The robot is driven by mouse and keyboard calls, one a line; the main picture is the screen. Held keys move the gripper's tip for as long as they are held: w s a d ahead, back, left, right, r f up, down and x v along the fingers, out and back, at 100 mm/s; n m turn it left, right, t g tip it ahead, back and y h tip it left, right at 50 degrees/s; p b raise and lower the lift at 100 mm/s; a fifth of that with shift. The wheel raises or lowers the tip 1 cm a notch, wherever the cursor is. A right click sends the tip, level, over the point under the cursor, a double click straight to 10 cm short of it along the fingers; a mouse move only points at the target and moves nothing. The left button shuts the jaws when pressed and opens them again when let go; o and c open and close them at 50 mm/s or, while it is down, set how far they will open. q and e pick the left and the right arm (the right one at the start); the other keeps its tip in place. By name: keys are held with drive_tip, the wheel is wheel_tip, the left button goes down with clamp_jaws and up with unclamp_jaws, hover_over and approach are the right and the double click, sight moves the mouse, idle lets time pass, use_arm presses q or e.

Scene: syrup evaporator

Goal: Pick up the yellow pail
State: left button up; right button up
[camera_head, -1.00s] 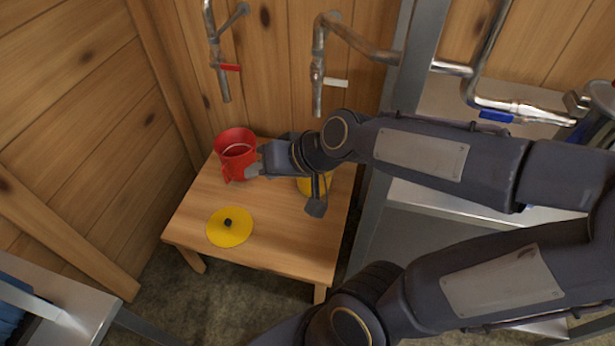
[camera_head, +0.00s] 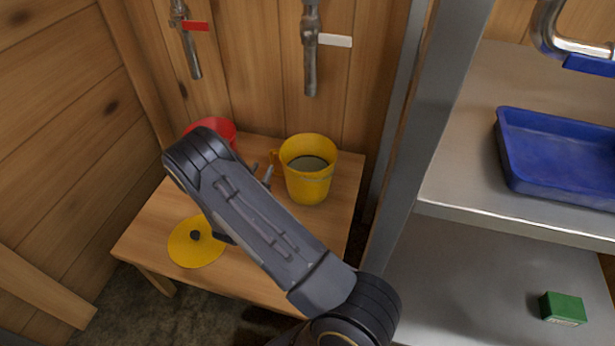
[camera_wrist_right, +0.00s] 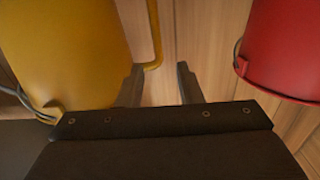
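The yellow pail (camera_head: 309,187) stands upright on the small wooden table, with dark contents visible inside and a side handle (camera_head: 274,158) facing left. My right gripper (camera_head: 261,172) is just left of the pail, partly hidden behind its own wrist. In the right wrist view the gripper (camera_wrist_right: 160,84) is open. The yellow pail (camera_wrist_right: 65,50) fills the left side, and its handle (camera_wrist_right: 156,35) comes down close to the fingertips, near the left finger. I cannot tell whether they touch. My left gripper is not in view.
A red pail (camera_head: 226,129) stands left of the yellow one, partly behind my arm; it also shows in the right wrist view (camera_wrist_right: 292,50). A yellow lid (camera_head: 186,246) lies on the wooden table (camera_head: 327,226). A metal shelf at right holds a blue tray (camera_head: 560,157) and green box (camera_head: 562,309).

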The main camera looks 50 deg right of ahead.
sight(270, 155)
drive_tip(key=b+x, duration=0.1)
drive_tip(key=x, duration=0.6)
drive_tip(key=shift+w+d, duration=0.1)
drive_tip(key=shift+d, duration=0.3)
clamp_jaws()
idle(1.0)
drive_tip(key=shift+r, duration=0.15)
